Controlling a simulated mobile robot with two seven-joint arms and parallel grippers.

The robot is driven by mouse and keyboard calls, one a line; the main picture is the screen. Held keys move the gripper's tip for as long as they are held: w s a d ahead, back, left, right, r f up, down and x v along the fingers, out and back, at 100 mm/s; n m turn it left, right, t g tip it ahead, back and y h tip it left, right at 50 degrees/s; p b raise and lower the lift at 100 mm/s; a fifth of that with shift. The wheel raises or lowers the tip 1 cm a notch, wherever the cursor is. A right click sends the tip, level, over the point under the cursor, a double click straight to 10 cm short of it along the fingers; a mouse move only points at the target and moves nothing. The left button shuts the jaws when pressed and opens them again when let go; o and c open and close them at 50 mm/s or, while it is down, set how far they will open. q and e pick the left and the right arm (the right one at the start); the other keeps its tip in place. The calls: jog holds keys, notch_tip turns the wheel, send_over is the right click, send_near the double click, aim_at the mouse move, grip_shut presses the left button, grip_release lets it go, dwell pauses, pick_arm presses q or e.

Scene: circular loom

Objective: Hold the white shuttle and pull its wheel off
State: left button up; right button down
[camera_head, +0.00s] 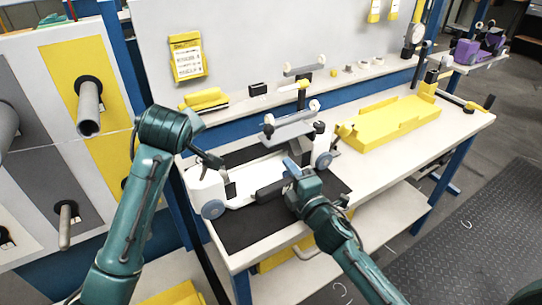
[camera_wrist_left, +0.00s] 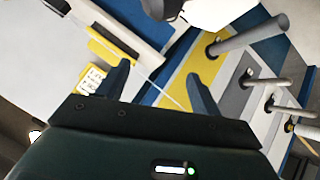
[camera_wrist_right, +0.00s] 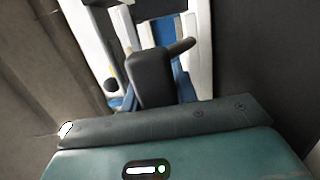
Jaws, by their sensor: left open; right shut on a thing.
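The white shuttle (camera_head: 238,196) lies on the black mat (camera_head: 240,232) at the front of the workbench. One grey-blue wheel (camera_head: 212,209) shows at its left front end and another wheel (camera_head: 324,160) at its right end. My right gripper (camera_head: 287,184) is shut on the shuttle's dark handle (camera_head: 269,192), which fills the middle of the right wrist view (camera_wrist_right: 152,76). The fingertips are hard to make out there. My left gripper (camera_head: 214,163) is open and empty above the shuttle's left end. Its two fingers are apart in the left wrist view (camera_wrist_left: 158,85).
A yellow tray-like fixture (camera_head: 395,122) stands on the bench to the right. A grey rack with white rollers (camera_head: 290,128) stands behind the shuttle. A panel with spools on pegs (camera_head: 88,105) rises at the left, close to my left arm.

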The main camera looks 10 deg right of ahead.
pick_arm(q)
jog(key=d+r+m+g, duration=0.1)
jog(key=d+r+g, duration=0.2)
jog(key=d+r, duration=0.15)
jog(key=w+f+m+g, duration=0.1)
jog(key=f, duration=0.3)
jog(key=w+f, duration=0.1)
jog(key=f, duration=0.3)
jog(key=w+f+m+g, duration=0.1)
jog(key=f, duration=0.4)
jog(key=shift+w+a+m+g+y, duration=0.3)
jog(key=shift+w+a, duration=0.05)
jog(key=shift+w, duration=0.05)
jog(key=shift+r, duration=0.1)
grip_shut()
dwell(0.4)
